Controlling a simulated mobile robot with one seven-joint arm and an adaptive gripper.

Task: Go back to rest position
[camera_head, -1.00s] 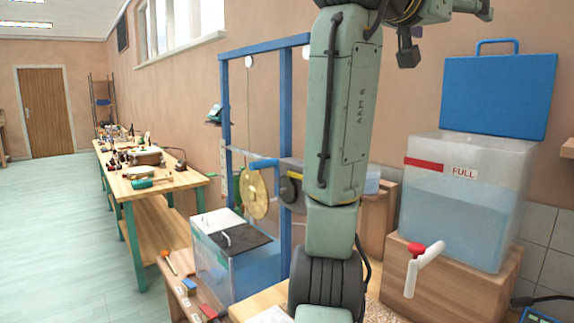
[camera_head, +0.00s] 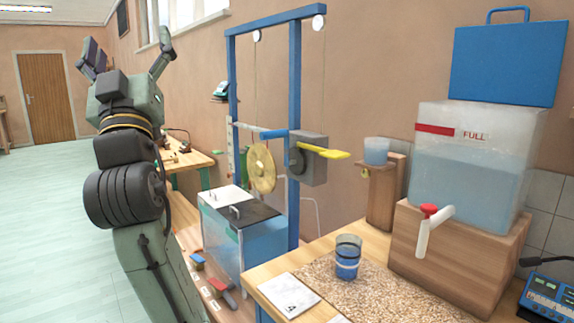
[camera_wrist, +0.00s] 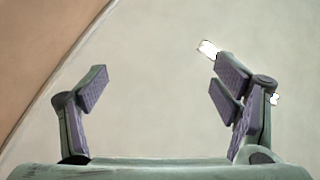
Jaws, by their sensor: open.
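My gripper (camera_head: 126,46) is raised at the left of the head view, with its fingers pointing up and spread apart. It is open and empty. In the wrist view, the two purple-padded fingers (camera_wrist: 156,78) stand wide apart with nothing between them, against a pale surface. My arm is folded upward at the left and hides part of the long workbench (camera_head: 190,158) behind it. The gripper touches nothing that I can see.
A blue frame (camera_head: 294,110) carries a gold disc (camera_head: 262,168) above a lidded tank (camera_head: 228,245). At the right are a glass (camera_head: 348,257) on a speckled mat, a water container (camera_head: 474,165) on a wooden block and a blue case (camera_head: 505,65). The left floor (camera_head: 55,240) is clear.

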